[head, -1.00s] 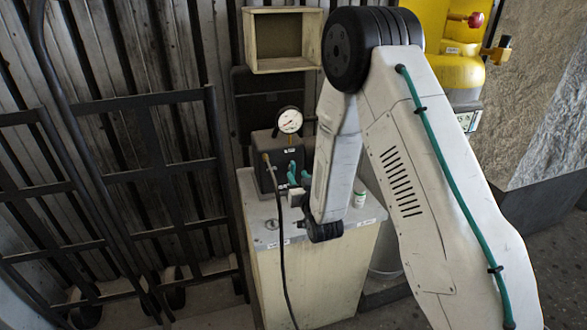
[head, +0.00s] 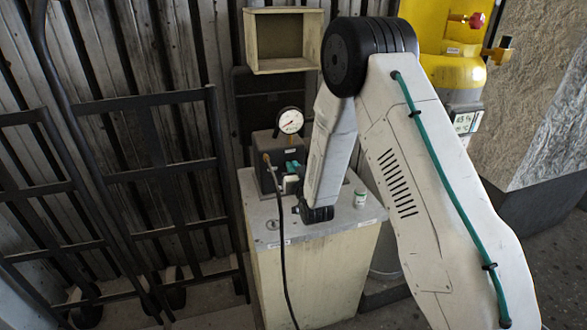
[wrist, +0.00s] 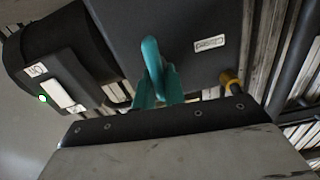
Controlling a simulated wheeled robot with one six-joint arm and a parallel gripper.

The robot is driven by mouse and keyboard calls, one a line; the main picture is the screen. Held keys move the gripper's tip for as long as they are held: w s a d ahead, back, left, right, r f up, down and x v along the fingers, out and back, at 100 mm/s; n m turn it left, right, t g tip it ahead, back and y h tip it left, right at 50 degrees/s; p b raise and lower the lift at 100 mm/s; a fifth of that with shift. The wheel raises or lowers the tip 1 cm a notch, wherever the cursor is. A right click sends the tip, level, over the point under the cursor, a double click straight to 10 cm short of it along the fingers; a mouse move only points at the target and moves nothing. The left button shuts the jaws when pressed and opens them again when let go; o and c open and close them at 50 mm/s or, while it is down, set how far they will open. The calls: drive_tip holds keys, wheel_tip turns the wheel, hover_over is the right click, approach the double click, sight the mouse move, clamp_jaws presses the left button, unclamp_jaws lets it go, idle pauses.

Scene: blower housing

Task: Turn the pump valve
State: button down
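The pump (head: 266,178) is a dark box with a round white gauge (head: 290,120) on top, standing on a pale cabinet. In the wrist view the box's dark face (wrist: 205,25) fills the upper middle, with a small label plate. My gripper (head: 292,167) has teal parts that look like its fingers, close in front of the pump, partly hidden by my arm. In the wrist view the gripper (wrist: 155,75) reaches toward the box face, its tips overlapping it. Finger opening and contact are unclear.
A brass fitting (wrist: 232,80) with a black hose (head: 281,240) hangs down the cabinet front (head: 315,275). A small white jar (head: 361,198) stands on the cabinet's right side. A black hand truck (head: 150,180) is at left, a yellow cylinder (head: 450,70) at right.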

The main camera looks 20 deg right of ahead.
drive_tip(key=shift+d+m, duration=0.1)
drive_tip(key=shift+m, duration=0.3)
drive_tip(key=m, duration=0.3)
drive_tip(key=shift+d+f+m, duration=0.1)
drive_tip(key=shift+d+m, duration=0.1)
drive_tip(key=shift+m, duration=0.2)
drive_tip(key=shift+d+f+m, duration=0.15)
drive_tip(key=shift+f+m, duration=0.1)
drive_tip(key=shift+m, duration=1.85)
drive_tip(key=shift+d+f+m, duration=0.1)
drive_tip(key=shift+f+m, duration=0.1)
drive_tip(key=shift+m, duration=1.9)
drive_tip(key=shift+d+f+m, duration=0.15)
drive_tip(key=shift+f+m, duration=0.1)
drive_tip(key=shift+m, duration=1.85)
drive_tip(key=c, duration=1.5)
unclamp_jaws()
drive_tip(key=shift+o, duration=0.2)
